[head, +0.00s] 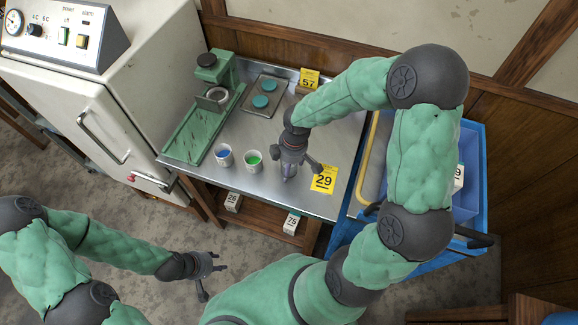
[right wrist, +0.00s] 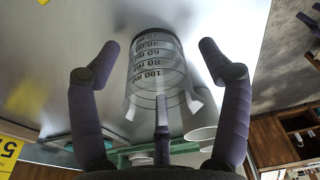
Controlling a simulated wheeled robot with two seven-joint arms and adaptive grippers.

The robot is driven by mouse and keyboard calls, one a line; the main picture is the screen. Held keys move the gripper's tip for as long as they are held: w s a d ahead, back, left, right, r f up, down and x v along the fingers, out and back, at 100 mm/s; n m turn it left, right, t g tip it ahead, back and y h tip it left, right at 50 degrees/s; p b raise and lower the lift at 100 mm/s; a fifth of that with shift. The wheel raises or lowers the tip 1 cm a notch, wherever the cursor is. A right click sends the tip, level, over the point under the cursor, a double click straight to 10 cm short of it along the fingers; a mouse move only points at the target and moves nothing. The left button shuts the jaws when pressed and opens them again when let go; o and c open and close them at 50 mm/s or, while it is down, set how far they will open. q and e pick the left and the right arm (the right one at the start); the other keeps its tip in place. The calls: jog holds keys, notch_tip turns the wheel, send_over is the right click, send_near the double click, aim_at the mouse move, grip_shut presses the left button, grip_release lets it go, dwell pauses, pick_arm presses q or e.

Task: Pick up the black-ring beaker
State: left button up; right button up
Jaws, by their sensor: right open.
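A clear beaker with dark volume markings (right wrist: 157,72) stands on the metal bench top. In the head view it shows only partly (head: 289,172), under my right gripper (head: 294,163).
White cups with blue (head: 223,155) and green (head: 253,161) insides stand left of the beaker. A green stand (head: 203,130) and a tray with teal discs (head: 262,107) are behind. A yellow 29 card (head: 324,180) lies close right. A blue cart (head: 472,200) stands at right.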

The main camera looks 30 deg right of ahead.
jog(key=c, duration=1.3)
jog(key=shift+r, duration=0.2)
